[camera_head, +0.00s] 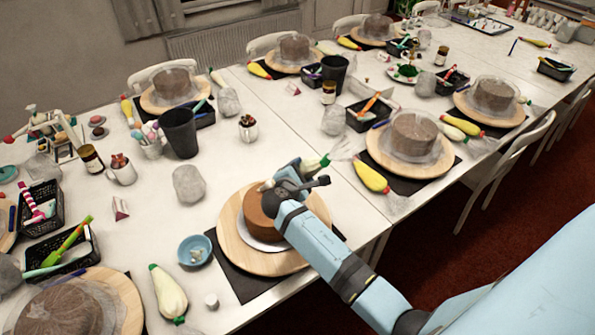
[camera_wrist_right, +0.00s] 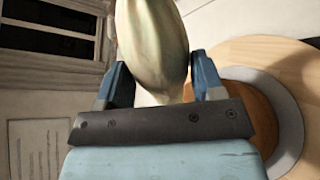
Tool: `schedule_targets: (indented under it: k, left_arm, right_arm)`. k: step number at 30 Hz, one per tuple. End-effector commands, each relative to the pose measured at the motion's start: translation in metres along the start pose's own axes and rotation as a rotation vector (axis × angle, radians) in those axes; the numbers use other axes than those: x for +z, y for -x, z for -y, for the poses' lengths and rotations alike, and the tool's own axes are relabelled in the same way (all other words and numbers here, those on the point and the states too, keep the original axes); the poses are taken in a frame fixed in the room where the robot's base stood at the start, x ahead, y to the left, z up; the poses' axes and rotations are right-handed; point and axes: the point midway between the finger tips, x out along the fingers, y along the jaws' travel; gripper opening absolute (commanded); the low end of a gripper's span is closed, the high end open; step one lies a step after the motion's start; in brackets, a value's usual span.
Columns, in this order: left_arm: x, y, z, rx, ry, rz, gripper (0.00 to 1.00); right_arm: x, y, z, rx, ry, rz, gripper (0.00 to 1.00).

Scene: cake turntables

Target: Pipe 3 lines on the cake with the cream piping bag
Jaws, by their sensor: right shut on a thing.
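The brown cake (camera_head: 258,222) sits on a white cake board on a round wooden turntable (camera_head: 229,238) in the lower middle of the head view. My right gripper (camera_head: 290,180) is over the cake's back right side and hides part of it. It is shut on a cream piping bag (camera_head: 313,166), whose green end points right. In the right wrist view the pale bag (camera_wrist_right: 152,40) stands between the fingers of the right gripper (camera_wrist_right: 160,85), and the cake (camera_wrist_right: 252,101) is to the right. The bag's nozzle is hidden. I see no piped line on the visible cake top. My left gripper is not in view.
Another cream bag (camera_head: 168,293) lies left of the turntable, near a blue bowl (camera_head: 195,250). A black cup (camera_head: 180,132) and a wrapped lump (camera_head: 188,184) stand behind. More turntables with covered cakes (camera_head: 413,136) stand around. The table's front edge is close.

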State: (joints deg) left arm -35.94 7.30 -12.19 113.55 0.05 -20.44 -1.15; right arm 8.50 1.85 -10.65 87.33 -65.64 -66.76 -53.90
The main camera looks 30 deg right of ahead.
Motion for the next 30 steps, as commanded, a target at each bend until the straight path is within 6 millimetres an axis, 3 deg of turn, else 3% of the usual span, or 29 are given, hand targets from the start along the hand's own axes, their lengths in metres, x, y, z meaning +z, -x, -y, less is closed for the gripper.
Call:
schedule_targets:
  k: [30]
  left_arm:
    - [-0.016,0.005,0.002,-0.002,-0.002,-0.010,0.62]
  right_arm:
    - [0.033,-0.011,0.022,0.001,0.000,0.000,0.38]
